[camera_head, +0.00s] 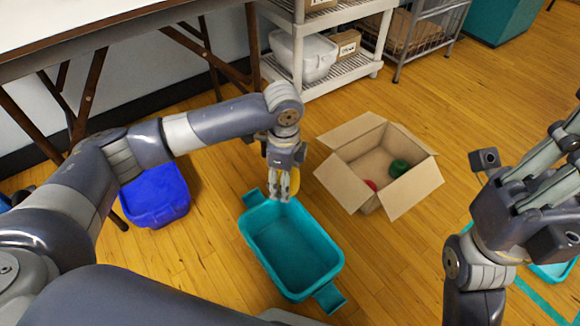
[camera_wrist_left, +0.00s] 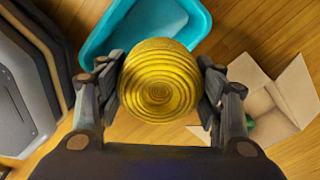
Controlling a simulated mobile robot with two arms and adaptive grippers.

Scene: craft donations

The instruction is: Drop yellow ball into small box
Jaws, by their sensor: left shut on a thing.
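A yellow ball (camera_head: 294,180) is held between the fingers of my left gripper (camera_head: 281,189); in the left wrist view the ridged yellow ball (camera_wrist_left: 158,92) fills the gap between both fingers. The left gripper points down near the far end of a teal bin, left of the open cardboard box (camera_head: 345,184). The box has its flaps spread and holds a red ball (camera_head: 371,185) and a green ball (camera_head: 399,167). One box flap (camera_wrist_left: 296,92) shows at the right of the left wrist view. My right gripper (camera_head: 565,150) is raised at the right edge, its opening unclear.
The empty-looking teal bin (camera_head: 250,256) stands on the wooden floor, left of and nearer than the box. A blue bin (camera_head: 158,205) is at the left, near a table (camera_head: 75,40). A shelf rack (camera_head: 325,76) stands behind. Bare floor lies between the box and my right arm.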

